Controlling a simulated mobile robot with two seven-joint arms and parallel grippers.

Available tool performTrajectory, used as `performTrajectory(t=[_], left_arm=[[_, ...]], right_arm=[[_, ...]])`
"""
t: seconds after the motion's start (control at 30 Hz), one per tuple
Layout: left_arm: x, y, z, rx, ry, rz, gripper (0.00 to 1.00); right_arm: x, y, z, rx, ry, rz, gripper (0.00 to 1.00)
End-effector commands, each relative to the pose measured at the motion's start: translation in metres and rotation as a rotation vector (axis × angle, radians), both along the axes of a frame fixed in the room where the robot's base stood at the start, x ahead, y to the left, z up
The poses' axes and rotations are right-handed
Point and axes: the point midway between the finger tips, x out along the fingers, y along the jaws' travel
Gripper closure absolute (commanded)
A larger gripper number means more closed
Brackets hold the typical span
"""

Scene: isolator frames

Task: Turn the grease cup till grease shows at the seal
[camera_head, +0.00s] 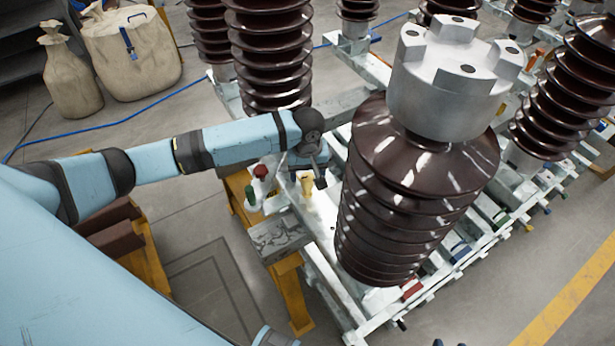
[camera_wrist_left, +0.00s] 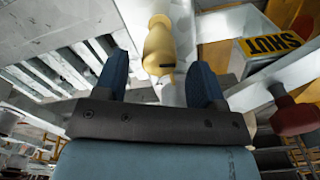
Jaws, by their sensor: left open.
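The grease cup looks like a small yellow-brass cup (camera_wrist_left: 158,48) at the top middle of the left wrist view, with a short dark mark on its near part. A yellowish piece that seems to be the same cup shows in the head view (camera_head: 306,184), on the pale metal frame. My left gripper (camera_wrist_left: 158,80) is open, with its two blue fingers on either side of the cup's near end; I cannot tell whether they touch it. In the head view the left gripper (camera_head: 316,172) is small and partly dark. I cannot make out the seal or any grease. My right gripper is not in view.
A large brown ribbed insulator with a grey cap (camera_head: 450,75) stands just right of the gripper. Red (camera_head: 261,172) and green (camera_head: 250,194) knobs sit left of it. A yellow SHUT sign (camera_wrist_left: 272,43) is at upper right in the wrist view. Sacks (camera_head: 135,50) stand behind.

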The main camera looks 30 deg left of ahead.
Motion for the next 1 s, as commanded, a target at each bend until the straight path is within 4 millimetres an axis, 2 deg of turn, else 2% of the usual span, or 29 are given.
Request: performTrajectory(t=[0.1, 0.2, 0.5, 0.53, 0.73, 1.0], left_arm=[[0.0, 0.0, -0.014, 0.0, 0.0, 0.0, 0.36], [0.0, 0.0, -0.02, -0.001, -0.001, -0.001, 0.36], [0.0, 0.0, -0.023, -0.001, -0.001, -0.001, 0.36], [0.0, 0.0, -0.023, -0.001, -0.001, -0.001, 0.39], [0.0, 0.0, -0.023, -0.001, -0.001, -0.001, 0.85], [0.0, 0.0, -0.021, -0.001, 0.001, -0.014, 0.86]], right_arm=[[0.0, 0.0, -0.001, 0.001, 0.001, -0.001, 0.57], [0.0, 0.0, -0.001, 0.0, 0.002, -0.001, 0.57], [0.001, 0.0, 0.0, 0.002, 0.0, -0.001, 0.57], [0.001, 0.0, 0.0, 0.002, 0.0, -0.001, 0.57], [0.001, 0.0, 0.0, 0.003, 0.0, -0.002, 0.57], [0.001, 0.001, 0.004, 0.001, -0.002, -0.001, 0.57]])
